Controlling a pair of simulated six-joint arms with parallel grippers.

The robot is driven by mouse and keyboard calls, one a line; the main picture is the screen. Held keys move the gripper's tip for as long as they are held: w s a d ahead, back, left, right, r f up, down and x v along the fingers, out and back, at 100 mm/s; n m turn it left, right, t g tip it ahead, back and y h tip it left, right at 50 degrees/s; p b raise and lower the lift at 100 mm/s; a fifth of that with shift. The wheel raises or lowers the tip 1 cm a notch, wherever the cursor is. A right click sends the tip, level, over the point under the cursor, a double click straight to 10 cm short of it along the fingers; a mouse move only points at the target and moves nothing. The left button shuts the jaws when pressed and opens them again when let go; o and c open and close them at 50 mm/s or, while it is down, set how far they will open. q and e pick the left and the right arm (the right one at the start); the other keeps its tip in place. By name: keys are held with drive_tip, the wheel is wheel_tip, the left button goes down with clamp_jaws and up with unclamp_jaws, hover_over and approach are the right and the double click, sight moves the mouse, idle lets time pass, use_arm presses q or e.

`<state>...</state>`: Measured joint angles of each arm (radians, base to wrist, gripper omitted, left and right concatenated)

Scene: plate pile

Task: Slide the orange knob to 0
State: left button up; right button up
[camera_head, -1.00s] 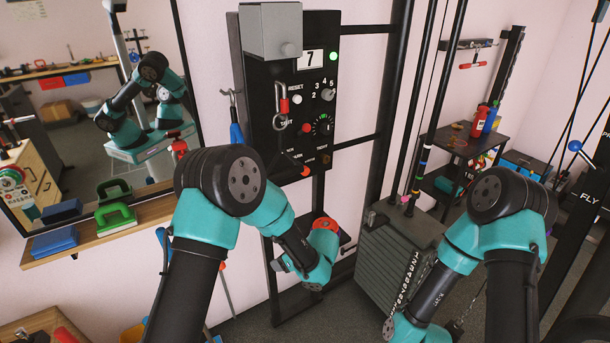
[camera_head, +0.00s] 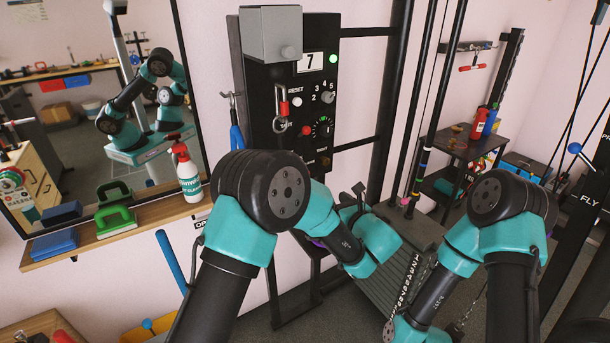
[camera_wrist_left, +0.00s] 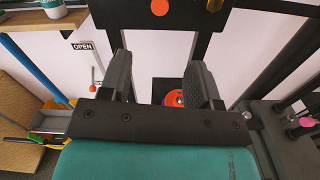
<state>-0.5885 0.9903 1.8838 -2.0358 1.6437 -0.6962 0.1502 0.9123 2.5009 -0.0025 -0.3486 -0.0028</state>
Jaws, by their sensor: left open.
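My left gripper (camera_wrist_left: 161,62) is open in the left wrist view, with its two dark fingers apart and nothing held between them. A flat orange disc (camera_wrist_left: 159,7) shows on the black panel at the top, beyond the fingertips. A round orange-red thing (camera_wrist_left: 171,98) shows between the fingers, farther off and partly hidden by the right finger. I cannot tell which is the task's knob. In the head view the black control panel (camera_head: 262,100) carries a red-orange knob (camera_head: 307,131); its lower part is hidden behind my left arm. No 0 mark is readable. My right gripper is out of view.
A shelf with a spray bottle (camera_head: 188,172) is at left. A weight stack (camera_head: 385,275) stands right of my left forearm. An OPEN sign (camera_wrist_left: 82,46) shows in the wrist view.

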use_arm(q)
drive_tip(key=x, duration=1.6)
drive_tip(key=shift+w+a, duration=0.2)
drive_tip(key=shift+w, duration=0.1)
drive_tip(key=shift+c, duration=0.5)
clamp_jaws()
